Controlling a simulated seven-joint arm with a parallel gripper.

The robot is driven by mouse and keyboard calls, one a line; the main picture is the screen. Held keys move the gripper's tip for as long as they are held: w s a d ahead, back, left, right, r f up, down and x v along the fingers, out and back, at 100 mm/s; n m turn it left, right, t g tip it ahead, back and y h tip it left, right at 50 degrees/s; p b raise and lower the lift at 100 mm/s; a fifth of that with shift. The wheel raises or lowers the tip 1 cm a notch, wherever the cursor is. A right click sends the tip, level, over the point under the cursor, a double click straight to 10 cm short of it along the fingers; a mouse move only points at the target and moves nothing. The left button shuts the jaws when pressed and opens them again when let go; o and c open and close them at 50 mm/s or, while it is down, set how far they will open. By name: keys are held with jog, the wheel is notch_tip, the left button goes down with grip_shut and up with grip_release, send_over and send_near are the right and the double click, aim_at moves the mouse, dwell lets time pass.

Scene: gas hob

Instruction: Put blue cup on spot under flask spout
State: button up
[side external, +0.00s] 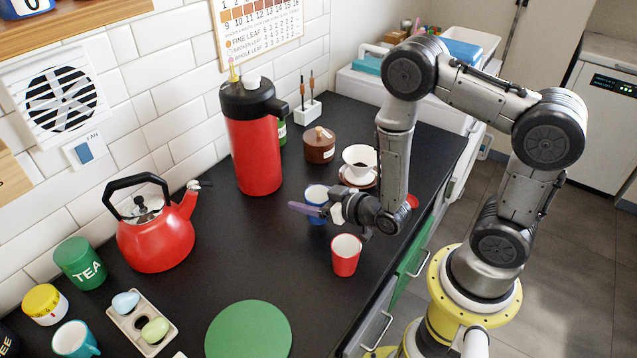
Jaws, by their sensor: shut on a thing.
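The blue cup (315,195) is beside my wrist, right of and nearer than the flask, with its white inside showing. My gripper (318,211) is shut on the blue cup, and a purple finger crosses in front of it. I cannot tell whether the cup's base touches the counter. The red flask (257,150) stands upright near the tiled wall. Its black spout (278,106) points right, towards the counter's far end. I cannot make out a marked spot under the spout.
A red cup (346,258) stands just in front of my gripper. A white cup (359,160) and a brown lidded jar (319,146) stand behind. A red kettle (155,235) is at left, a green round mat (248,332) in front. The counter (240,235) between kettle and gripper is clear.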

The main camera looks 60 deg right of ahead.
jog(key=s+d+m+h, duration=0.1)
jog(key=d, duration=0.1)
jog(key=s+d+m+h, duration=0.1)
jog(key=d, duration=0.1)
jog(key=shift+s+f+h, duration=0.1)
jog(key=shift+s+h, duration=0.1)
jog(key=shift+h, duration=0.1)
jog(key=s+d+r+m+h, duration=0.1)
jog(key=s+d+r+m+g+h, duration=0.1)
jog(key=s, duration=0.1)
jog(key=shift+s+d+r+h, duration=0.2)
jog(key=shift+d+r+h, duration=0.05)
jog(key=shift+d+h, duration=0.05)
jog(key=shift+s+r+m+g+h, duration=0.7)
jog(key=shift+s+r+m+h, duration=0.45)
jog(key=shift+s+r, duration=3.45)
jog(key=w+d+f, duration=0.1)
jog(key=w+f, duration=0.2)
jog(key=w, duration=0.1)
jog(key=w+f, duration=0.4)
jog(key=w+d+f, duration=0.1)
jog(key=w+f, duration=0.2)
jog(key=w, duration=0.1)
jog(key=shift+w+d+f, duration=0.3)
jog(key=shift+w+d, duration=0.05)
jog(key=shift+w, duration=0.05)
jog(key=shift+f, duration=1.55)
jog(key=shift+f, duration=0.15)
jog(key=o, duration=1.6)
